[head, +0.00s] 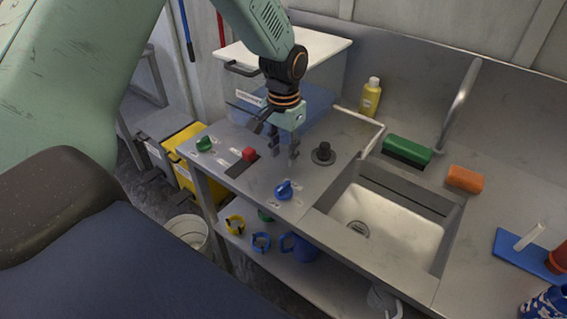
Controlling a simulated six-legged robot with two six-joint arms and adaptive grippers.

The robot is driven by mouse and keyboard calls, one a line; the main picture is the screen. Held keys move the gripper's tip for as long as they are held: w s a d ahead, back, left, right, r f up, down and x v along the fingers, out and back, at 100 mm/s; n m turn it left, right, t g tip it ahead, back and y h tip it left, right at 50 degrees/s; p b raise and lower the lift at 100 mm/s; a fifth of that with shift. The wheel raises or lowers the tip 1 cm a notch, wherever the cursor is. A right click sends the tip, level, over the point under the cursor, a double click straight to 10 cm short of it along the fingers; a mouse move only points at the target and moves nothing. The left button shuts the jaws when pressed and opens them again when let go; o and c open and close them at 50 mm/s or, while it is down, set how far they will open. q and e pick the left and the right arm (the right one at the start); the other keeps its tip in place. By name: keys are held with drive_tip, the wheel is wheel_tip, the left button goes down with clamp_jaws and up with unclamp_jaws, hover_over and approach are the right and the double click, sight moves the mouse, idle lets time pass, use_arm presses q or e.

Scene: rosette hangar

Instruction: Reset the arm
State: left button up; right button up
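My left arm comes in from the upper left. Its gripper (285,159) hangs down over the steel counter panel (243,188), between a red block-shaped control (249,154) and a black round knob (323,153). Its two fingers are apart, with nothing visible between them. A blue knob (284,190) is in front of the gripper, and a green knob (204,144) is at the panel's left. I cannot tell how far the fingertips are above the panel. My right gripper is out of view.
A sink (390,225) lies right of the panel. A yellow bottle (371,96), green block (407,150) and orange sponge (465,179) stand around it. A lidded clear box (330,75) is behind the gripper. A blue mug (300,247) sits on the lower shelf.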

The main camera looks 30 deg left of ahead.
use_arm(q)
drive_tip(key=shift+r, duration=0.4)
drive_tip(key=s+d+f, duration=0.5)
drive_tip(key=s+f, duration=0.3)
drive_tip(key=f, duration=0.3)
drive_tip(key=s+d+f+n, duration=0.15)
drive_tip(key=s+f, duration=0.25)
drive_tip(key=s, duration=0.8)
drive_tip(key=s+d+f, duration=0.2)
drive_tip(key=s+f, duration=0.2)
drive_tip(key=s, duration=0.8)
wheel_tip(320, 180, down, 17)
drive_tip(key=b, duration=1.7)
drive_tip(key=shift+s+a+r, duration=0.15)
drive_tip(key=shift+s+r, duration=0.05)
